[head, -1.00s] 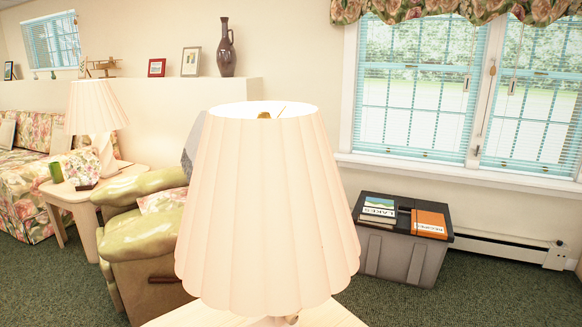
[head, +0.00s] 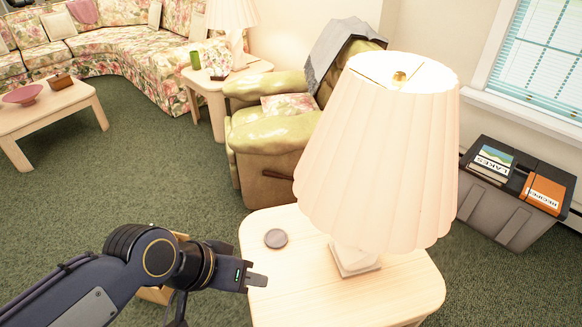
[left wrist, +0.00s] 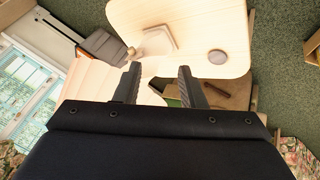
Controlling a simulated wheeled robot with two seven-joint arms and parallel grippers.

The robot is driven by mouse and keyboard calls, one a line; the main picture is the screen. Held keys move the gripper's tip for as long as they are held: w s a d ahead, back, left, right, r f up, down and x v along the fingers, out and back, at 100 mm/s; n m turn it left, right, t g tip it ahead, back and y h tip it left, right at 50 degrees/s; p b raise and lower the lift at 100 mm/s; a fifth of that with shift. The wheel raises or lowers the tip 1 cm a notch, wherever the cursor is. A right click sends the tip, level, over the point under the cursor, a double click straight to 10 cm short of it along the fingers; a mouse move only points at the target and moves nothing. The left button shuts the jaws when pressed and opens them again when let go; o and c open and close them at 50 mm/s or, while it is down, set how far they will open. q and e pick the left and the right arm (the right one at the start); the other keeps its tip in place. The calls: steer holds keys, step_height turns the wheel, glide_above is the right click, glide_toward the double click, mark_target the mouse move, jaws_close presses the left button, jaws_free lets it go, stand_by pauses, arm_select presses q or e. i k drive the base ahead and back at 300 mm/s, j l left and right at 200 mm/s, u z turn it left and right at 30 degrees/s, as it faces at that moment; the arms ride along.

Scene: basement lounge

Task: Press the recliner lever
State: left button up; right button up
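The green recliner (head: 272,138) stands beyond the end table in the head view. Its dark brown lever (head: 277,175) is on the tan side panel that faces me. In the left wrist view a dark bar that looks like the lever (left wrist: 215,88) shows on a brown panel just right of the fingers. My left gripper (head: 257,280) is over the near left edge of the end table, short of the recliner and clear of the lever. In the left wrist view its two fingers (left wrist: 159,72) are apart with nothing between them. My right gripper is not in view.
The end table (head: 300,290) holds a large lamp (head: 380,150) and a round dark coaster (head: 276,238). A grey bin (head: 500,215) with books stands at right. A wooden thing (head: 155,295) is partly hidden under my left arm. Green carpet (head: 150,170) left of the recliner is clear.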

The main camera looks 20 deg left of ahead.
mark_target(267, 173)
steer(key=i+l+z, duration=0.4)
steer(key=l, duration=0.2)
steer(key=i+l+z, duration=0.35)
steer(key=l, duration=0.2)
steer(key=i+l+z, duration=0.4)
steer(key=i+l, duration=0.2)
steer(key=i, duration=0.3)
steer(key=i+l, duration=0.2)
steer(key=i, duration=0.25)
steer(key=i+j+u, duration=0.1)
steer(key=i+u, duration=0.15)
steer(key=u, duration=0.15)
steer(key=i+u, duration=0.25)
steer(key=u, duration=0.15)
steer(key=i+u, duration=0.55)
steer(key=u, duration=0.25)
steer(key=i+j+u, duration=0.15)
steer(key=i+u, duration=0.65)
steer(key=i+l+u, duration=0.1)
steer(key=i+u, duration=0.3)
steer(key=i+l+u, duration=0.1)
steer(key=i+u, duration=0.15)
steer(key=i, duration=0.3)
steer(key=i+l+u, duration=0.25)
steer(key=i, duration=0.25)
steer(key=i+l+u, duration=0.25)
steer(key=i, duration=0.3)
